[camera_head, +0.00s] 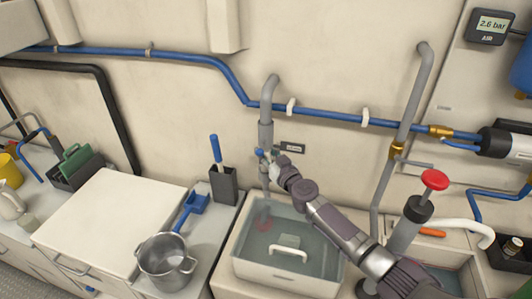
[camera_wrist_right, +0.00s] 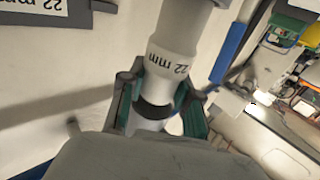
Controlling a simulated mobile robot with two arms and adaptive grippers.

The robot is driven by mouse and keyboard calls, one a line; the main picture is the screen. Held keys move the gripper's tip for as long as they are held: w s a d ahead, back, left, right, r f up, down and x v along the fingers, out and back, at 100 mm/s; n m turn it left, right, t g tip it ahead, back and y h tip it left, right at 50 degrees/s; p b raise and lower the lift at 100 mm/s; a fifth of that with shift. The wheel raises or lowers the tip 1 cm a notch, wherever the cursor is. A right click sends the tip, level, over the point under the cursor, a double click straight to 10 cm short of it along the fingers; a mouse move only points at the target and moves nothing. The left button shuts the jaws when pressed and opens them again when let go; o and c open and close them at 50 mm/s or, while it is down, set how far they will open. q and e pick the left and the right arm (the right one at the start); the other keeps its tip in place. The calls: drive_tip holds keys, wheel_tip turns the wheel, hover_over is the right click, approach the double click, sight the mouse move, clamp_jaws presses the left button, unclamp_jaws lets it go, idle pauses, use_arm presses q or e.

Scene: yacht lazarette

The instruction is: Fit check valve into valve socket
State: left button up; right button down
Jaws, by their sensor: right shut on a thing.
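The grey valve socket (camera_head: 266,132) is on the lower end of a curved grey pipe on the back wall. In the right wrist view the socket (camera_wrist_right: 172,60) is light grey and marked "22 mm". My right gripper (camera_head: 266,157) is directly below it. In the wrist view the right gripper (camera_wrist_right: 160,105) is shut on a pale piece with a dark band (camera_wrist_right: 153,112), which looks like the check valve. The piece is in line with the socket and appears to meet it; I cannot tell how deep it sits. Its lower part is hidden by the gripper. My left gripper is not in view.
A water-filled basin (camera_head: 240,262) lies below the gripper. A dark holder (camera_head: 223,190) with a blue-handled tool, a blue scoop (camera_head: 194,203) and a steel pot (camera_head: 168,262) stand left. A red-knobbed pump (camera_head: 434,181) is right. A blue hose (camera_head: 330,116) crosses the wall.

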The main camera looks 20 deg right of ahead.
drive_tip(key=shift+f+b, duration=1.05)
drive_tip(key=shift+f, duration=0.15)
drive_tip(key=c, duration=0.7)
unclamp_jaws()
drive_tip(key=shift+r, duration=0.1)
